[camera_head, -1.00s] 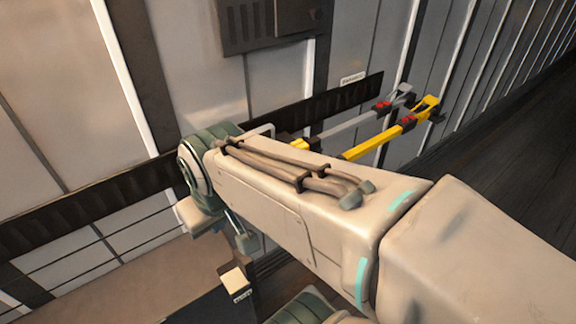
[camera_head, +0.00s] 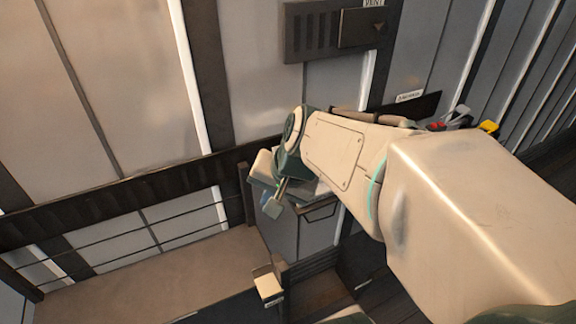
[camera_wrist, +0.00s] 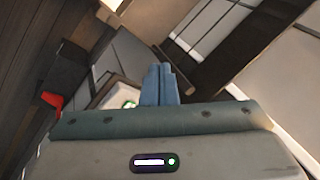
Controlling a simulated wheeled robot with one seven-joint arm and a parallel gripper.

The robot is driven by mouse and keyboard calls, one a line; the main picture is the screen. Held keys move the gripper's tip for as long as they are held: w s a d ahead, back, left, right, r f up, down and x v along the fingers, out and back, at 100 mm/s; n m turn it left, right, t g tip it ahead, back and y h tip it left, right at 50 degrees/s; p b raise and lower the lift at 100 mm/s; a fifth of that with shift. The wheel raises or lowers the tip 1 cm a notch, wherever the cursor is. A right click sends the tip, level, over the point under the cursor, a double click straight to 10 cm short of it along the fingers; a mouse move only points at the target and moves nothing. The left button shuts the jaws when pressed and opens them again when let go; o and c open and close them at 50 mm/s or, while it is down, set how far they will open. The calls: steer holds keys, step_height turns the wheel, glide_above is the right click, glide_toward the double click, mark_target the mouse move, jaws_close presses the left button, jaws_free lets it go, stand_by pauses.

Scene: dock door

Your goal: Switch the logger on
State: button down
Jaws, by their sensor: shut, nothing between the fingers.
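No thing is clearly readable as the logger. In the wrist view, a pale panel or box with a small green ring (camera_wrist: 127,102) sits just left of my fingers, partly hidden by them and by my gripper body. I cannot tell whether it is the logger. My gripper (camera_wrist: 158,70) is shut and empty, its two blue-grey fingers together. In the head view my gripper (camera_head: 271,208) points down in front of a grey cabinet with a handle. I cannot tell whether the fingertips touch anything.
A cream box (camera_head: 267,287) with a label stands on a dark post below my gripper. A dark vent panel (camera_head: 340,28) is on the wall above. Yellow and red handle parts (camera_head: 488,127) show behind my arm. A dark rail (camera_head: 130,190) runs along the wall.

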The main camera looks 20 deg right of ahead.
steer(key=w+d+m+t, duration=0.4)
steer(key=w+d+m, duration=0.8)
steer(key=m, duration=0.5)
steer(key=shift+d+f+h+p, duration=0.25)
steer(key=shift+d+h+p, duration=0.05)
steer(key=shift+d, duration=0.85)
steer(key=shift+f, duration=0.1)
step_height(320, 180, down, 9)
steer(key=b, duration=0.8)
steer(key=shift+r, duration=0.2)
steer(key=shift+f+b, duration=0.45)
steer(key=shift+b, duration=0.05)
